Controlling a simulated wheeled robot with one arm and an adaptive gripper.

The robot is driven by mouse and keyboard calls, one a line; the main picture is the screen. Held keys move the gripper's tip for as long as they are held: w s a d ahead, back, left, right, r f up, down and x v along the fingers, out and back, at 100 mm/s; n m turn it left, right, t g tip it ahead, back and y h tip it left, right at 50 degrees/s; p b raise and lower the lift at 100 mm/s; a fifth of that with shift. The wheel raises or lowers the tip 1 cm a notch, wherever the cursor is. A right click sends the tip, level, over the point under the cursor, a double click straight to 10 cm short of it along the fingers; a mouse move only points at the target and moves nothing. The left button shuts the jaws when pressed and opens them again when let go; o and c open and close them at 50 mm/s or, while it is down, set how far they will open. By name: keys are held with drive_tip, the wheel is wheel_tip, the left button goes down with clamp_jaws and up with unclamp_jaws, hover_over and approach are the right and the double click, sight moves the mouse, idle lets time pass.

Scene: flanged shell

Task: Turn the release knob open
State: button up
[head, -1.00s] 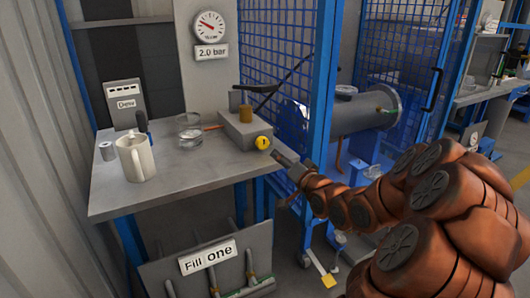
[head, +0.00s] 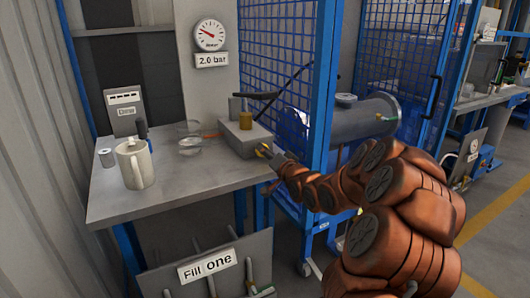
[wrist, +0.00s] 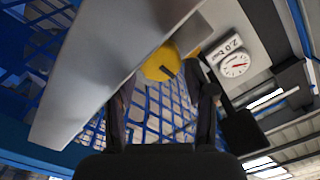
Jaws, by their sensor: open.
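The yellow round knob (head: 262,150) sits on the front of a grey box (head: 238,138) at the right end of the bench. In the head view it is partly hidden by my gripper (head: 268,153). In the wrist view the knob (wrist: 160,63) is a yellow disc with a dark slot. There my gripper (wrist: 165,88) is open, with one finger on each side below the knob and the knob just beyond the fingertips. I cannot tell whether a finger touches it.
A black lever (head: 258,95) is above the box. Blue mesh fencing (head: 285,75) stands close behind. A gauge (head: 209,35) hangs above "2.0 bar".

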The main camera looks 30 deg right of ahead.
drive_tip(key=shift+w+d, duration=0.1)
drive_tip(key=shift+w, duration=0.9)
drive_tip(key=c, duration=0.9)
